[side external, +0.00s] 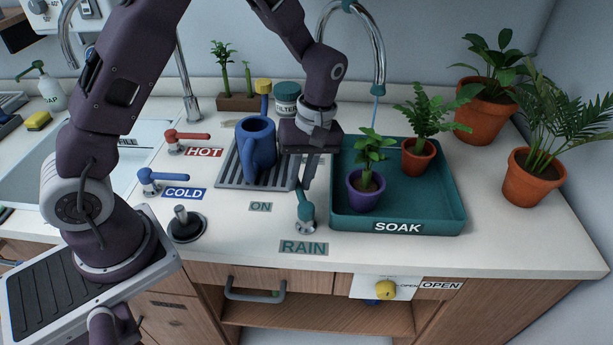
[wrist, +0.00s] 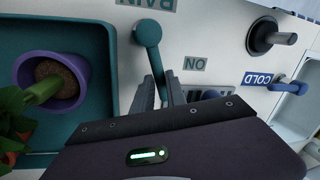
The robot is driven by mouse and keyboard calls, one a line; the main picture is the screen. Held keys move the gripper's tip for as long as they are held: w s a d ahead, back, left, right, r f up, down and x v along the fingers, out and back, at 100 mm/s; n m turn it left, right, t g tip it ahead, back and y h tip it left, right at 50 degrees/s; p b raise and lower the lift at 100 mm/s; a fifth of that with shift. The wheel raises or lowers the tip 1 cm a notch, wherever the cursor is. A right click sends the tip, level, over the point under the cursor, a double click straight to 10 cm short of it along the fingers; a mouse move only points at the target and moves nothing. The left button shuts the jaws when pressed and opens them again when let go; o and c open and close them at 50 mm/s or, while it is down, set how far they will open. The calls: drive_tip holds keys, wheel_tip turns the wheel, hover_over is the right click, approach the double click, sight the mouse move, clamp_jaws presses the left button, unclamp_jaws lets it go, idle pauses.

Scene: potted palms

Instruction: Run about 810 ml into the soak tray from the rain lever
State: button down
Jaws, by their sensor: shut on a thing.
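The teal rain lever (side external: 306,212) stands behind the RAIN label, left of the soak tray. Its handle points back, away from the counter's front edge. My gripper (side external: 302,184) is shut on the handle's far end; in the wrist view my fingers (wrist: 160,92) sit on either side of the lever (wrist: 149,45). The green soak tray (side external: 350,226) holds a purple pot (side external: 364,196) and a terracotta pot (side external: 418,158) with plants. A thin blue water stream (side external: 375,108) falls from the curved spout (side external: 381,55) towards the tray. The water level in the tray cannot be made out.
A blue watering can (side external: 256,140) stands on a drain grate just left of my gripper. The red hot lever (side external: 186,136) and blue cold lever (side external: 160,178) are further left. An ON label (side external: 260,207) lies left of the rain lever. Terracotta pots (side external: 536,178) stand right of the tray.

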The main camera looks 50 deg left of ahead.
drive_tip(key=shift+s+a+r+n+h, duration=0.15)
drive_tip(key=shift+s+n, duration=0.25)
drive_tip(key=shift+n, duration=0.35)
drive_tip(key=shift+s+a+f+n+h, duration=0.15)
drive_tip(key=shift+s+n, duration=0.25)
drive_tip(key=shift+n, duration=0.35)
drive_tip(key=shift+r, duration=0.1)
drive_tip(key=c, duration=1.3)
unclamp_jaws()
drive_tip(key=shift+c, duration=0.2)
drive_tip(key=r, duration=0.3)
drive_tip(key=w+r, duration=0.1)
drive_tip(key=r, duration=0.3)
drive_tip(key=shift+w, duration=0.15)
